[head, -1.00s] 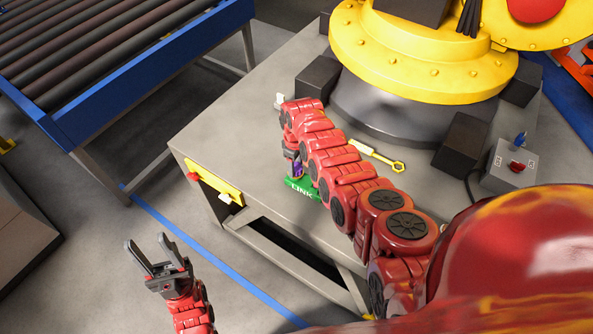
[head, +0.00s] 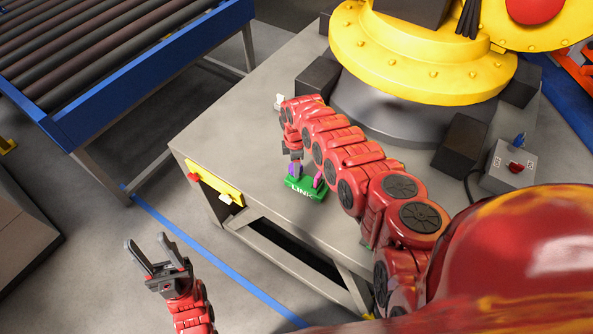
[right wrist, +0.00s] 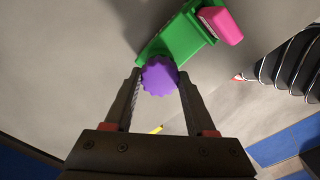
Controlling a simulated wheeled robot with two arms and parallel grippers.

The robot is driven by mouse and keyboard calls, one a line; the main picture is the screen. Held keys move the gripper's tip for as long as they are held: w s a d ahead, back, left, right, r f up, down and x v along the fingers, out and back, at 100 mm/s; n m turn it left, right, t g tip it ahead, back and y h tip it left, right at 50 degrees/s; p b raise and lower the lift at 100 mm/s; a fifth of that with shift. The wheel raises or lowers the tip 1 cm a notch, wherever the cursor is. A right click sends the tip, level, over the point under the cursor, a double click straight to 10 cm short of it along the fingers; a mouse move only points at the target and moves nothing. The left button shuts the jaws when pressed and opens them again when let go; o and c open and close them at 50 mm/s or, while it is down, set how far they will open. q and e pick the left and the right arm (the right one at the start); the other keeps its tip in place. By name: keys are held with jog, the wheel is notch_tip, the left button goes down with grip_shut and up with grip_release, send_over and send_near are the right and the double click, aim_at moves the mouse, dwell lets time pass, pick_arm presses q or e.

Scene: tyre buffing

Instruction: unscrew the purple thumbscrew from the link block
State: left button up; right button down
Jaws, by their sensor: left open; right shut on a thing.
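The green link block (head: 306,192), marked LINK, lies on the grey workbench top near its front edge. The purple thumbscrew (head: 293,169) is at the block's left end. My right gripper (right wrist: 158,80) is shut on the purple thumbscrew (right wrist: 159,77), its fingers either side of the ridged head. The head overlaps the end of the green block (right wrist: 177,42) in the right wrist view, so I cannot tell how far the thread sits in it. A pink piece (right wrist: 221,25) is at the block's other end. My left gripper (head: 155,260) is open and empty, off the bench.
A yellow machine base (head: 415,70) with dark feet stands at the back of the workbench (head: 235,130). A grey switch box (head: 510,165) is at the right. A roller conveyor (head: 95,95) stands at the left. Bench top left of the block is clear.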

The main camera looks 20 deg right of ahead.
jog(key=shift+r+p, duration=0.5)
jog(key=shift+r, duration=0.15)
jog(key=shift+r, duration=0.1)
notch_tip(320, 180, up, 4)
jog(key=p, duration=0.3)
jog(key=shift+p, duration=0.35)
